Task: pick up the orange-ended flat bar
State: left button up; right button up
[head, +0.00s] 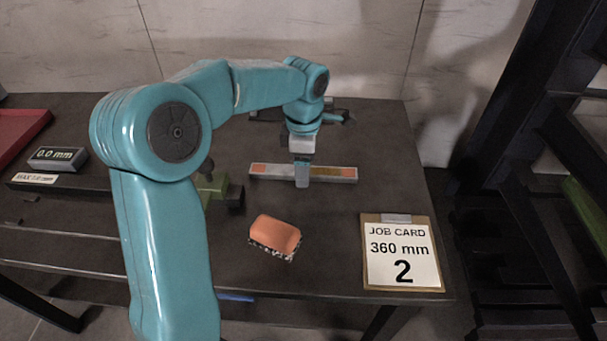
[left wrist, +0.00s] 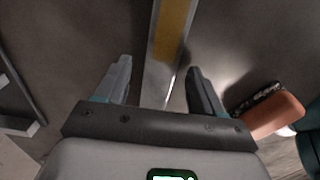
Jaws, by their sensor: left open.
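The flat bar (head: 329,173) lies on the dark table, with an orange patch at each end and a yellow-brown stretch right of its middle. My left gripper (head: 302,183) points down over the middle of the bar and hides part of it. In the left wrist view the open left gripper (left wrist: 158,88) has one finger on either side of the bar (left wrist: 172,35), which runs between them. No contact shows, and the height of the fingers over the bar is hard to tell. My right gripper is in neither view.
An orange block with a speckled base (head: 274,234) lies in front of the bar. A job card on a clipboard (head: 402,253) lies at the right. A long dark gauge (head: 90,185) with a 0.0 mm display (head: 57,158) is at the left. A red tray (head: 18,132) stands behind it.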

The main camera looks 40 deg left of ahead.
pick_arm(q)
jog(key=shift+f, duration=0.15)
grip_shut()
dwell(1.4)
